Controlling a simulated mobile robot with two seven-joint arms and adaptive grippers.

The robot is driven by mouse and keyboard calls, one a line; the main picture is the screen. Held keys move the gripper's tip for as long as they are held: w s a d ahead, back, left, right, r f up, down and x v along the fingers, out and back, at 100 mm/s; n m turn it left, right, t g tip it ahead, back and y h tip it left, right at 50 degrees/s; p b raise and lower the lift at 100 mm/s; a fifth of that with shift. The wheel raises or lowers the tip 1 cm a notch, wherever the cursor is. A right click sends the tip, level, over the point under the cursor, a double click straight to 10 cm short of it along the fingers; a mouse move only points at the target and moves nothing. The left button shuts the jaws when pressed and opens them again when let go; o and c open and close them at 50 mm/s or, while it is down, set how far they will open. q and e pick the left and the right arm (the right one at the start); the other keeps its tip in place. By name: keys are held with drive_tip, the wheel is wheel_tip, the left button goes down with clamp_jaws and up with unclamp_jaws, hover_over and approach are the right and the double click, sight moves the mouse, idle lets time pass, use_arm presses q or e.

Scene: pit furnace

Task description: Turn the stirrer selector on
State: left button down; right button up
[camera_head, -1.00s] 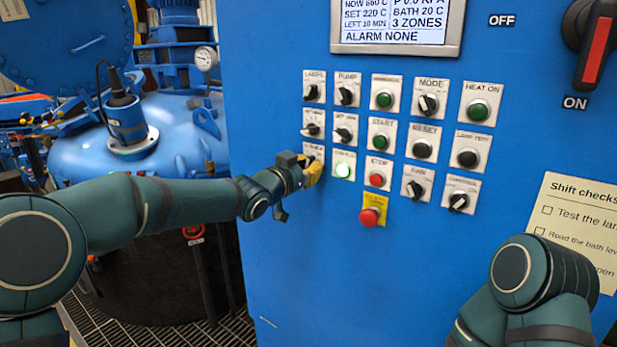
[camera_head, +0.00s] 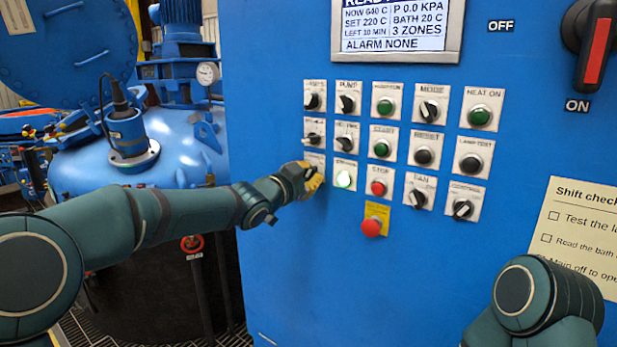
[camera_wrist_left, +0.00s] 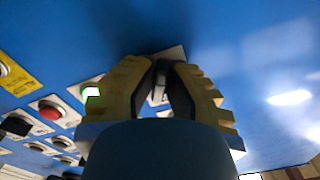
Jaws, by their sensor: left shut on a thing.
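My left gripper (camera_head: 314,181) is at the panel's lower left, over the selector at the left end of the third row. Its plate (camera_head: 314,158) shows above the yellow fingers; its label is too small to read surely. In the left wrist view the two yellow fingers (camera_wrist_left: 168,78) are shut on the selector's knob (camera_wrist_left: 158,92), one on each side. The white plate (camera_wrist_left: 172,54) shows behind them. The fingers hide most of the knob, so I cannot tell its setting. My right gripper is out of view; only part of my right arm shows.
A lit green button (camera_head: 344,180) is just right of the gripper. A red stop button (camera_head: 378,188) and a red mushroom button (camera_head: 371,227) are further right. More selectors and buttons fill the rows above. The blue panel below is clear.

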use_arm(q)
drive_tip(key=shift+r, duration=0.1)
drive_tip(key=c, duration=1)
unclamp_jaws()
drive_tip(key=v, duration=1.2)
